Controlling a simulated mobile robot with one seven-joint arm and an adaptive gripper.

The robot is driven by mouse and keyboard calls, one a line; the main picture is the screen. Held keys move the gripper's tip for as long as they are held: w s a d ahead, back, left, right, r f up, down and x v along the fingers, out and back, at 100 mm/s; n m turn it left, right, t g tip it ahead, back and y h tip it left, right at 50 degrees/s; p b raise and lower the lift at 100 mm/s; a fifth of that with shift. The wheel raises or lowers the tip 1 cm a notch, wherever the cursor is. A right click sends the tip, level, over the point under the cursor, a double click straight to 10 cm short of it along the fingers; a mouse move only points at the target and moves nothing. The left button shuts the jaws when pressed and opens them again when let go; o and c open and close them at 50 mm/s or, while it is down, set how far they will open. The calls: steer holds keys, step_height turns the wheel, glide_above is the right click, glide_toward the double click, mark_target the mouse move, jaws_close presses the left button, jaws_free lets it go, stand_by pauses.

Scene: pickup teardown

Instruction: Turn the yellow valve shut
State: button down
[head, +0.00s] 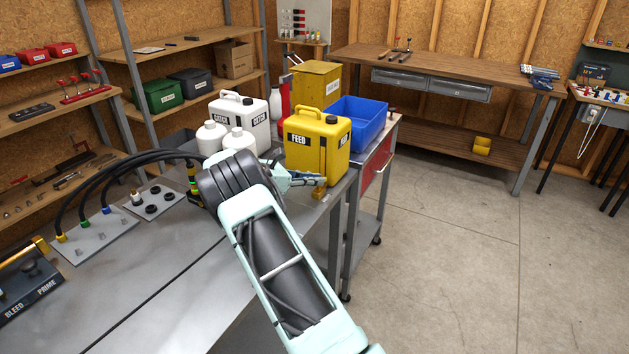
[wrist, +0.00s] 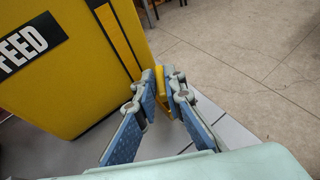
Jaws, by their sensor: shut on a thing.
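The yellow FEED jug (head: 318,145) stands upright on the grey bench, and its side fills the left of the wrist view (wrist: 60,70). A small yellow piece, which looks like the valve's handle (wrist: 171,74), sits low beside the jug. In the head view, a yellow-brown bit of the valve (head: 319,193) shows just below my fingers. My gripper (head: 310,180) is at the jug's lower front. In the wrist view, my fingertips (wrist: 170,82) are shut on the yellow valve handle from both sides. The fingers hide most of the valve, so its turn angle is unclear.
A white CATCH jug (head: 240,118) and white bottles (head: 211,138) stand left of the FEED jug. A blue bin (head: 352,122) and yellow box (head: 316,82) are behind it. Black hoses (head: 110,180) arch over the bench at left. Open floor (head: 470,240) lies right.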

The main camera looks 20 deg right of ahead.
stand_by(0.4)
steer(key=c, duration=2)
jaws_free()
steer(key=shift+c, duration=0.2)
steer(key=shift+r, duration=0.1)
step_height(320, 180, up, 10)
